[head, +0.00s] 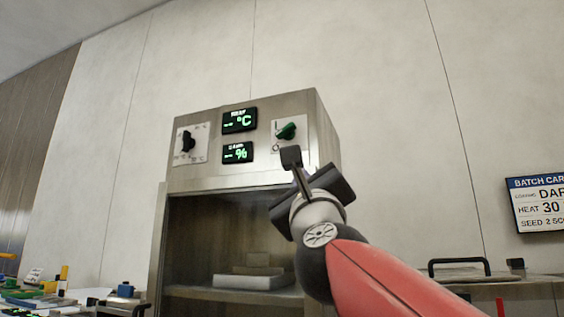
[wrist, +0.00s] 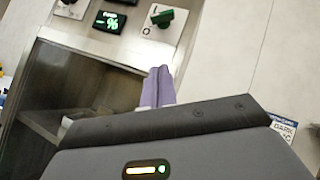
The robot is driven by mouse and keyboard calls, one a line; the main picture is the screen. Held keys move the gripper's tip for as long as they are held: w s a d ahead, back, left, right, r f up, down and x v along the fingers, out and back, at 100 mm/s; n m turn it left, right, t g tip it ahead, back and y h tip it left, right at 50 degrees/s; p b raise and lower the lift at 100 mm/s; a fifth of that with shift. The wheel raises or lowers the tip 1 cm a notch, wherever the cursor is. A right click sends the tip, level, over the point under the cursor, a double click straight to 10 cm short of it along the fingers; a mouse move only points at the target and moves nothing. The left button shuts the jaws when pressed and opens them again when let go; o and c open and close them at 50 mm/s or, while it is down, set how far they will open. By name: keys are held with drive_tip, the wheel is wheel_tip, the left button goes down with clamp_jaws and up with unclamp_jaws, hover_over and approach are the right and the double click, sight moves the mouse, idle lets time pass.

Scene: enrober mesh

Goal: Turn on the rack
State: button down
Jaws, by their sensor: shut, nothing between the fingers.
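The rack is a steel cabinet (head: 245,183) with an open front, standing against the wall. Its top panel carries a green knob (head: 286,131) on a white plate at the right, tilted between the marks. The green knob also shows in the wrist view (wrist: 162,18). A black knob (head: 187,142) sits at the left of the panel. Two displays, a °C one (head: 240,120) and a % one (head: 237,153), show dashes. My gripper (head: 291,157) is shut and empty, just below the green knob in the picture and apart from it in the wrist view.
Inside the cabinet a pale block (head: 252,281) lies on a shelf. A counter with a black-handled lid (head: 460,272) stands at the right. A batch card screen (head: 541,203) hangs on the right wall. Colourful small items (head: 45,290) crowd the lower left.

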drive_tip(key=shift+r+h, duration=0.1)
drive_tip(key=shift+h, duration=0.2)
drive_tip(key=p, duration=0.6)
approach(284, 139)
drive_tip(key=w+d, duration=0.1)
drive_tip(key=w, duration=0.3)
drive_tip(key=r+p, duration=0.2)
drive_tip(key=shift+a+r, duration=0.3)
drive_tip(key=shift+a, duration=0.1)
drive_tip(key=shift+w+a+r+p, duration=0.15)
drive_tip(key=shift+a+r+p, duration=0.2)
drive_tip(key=shift+r+p, duration=0.1)
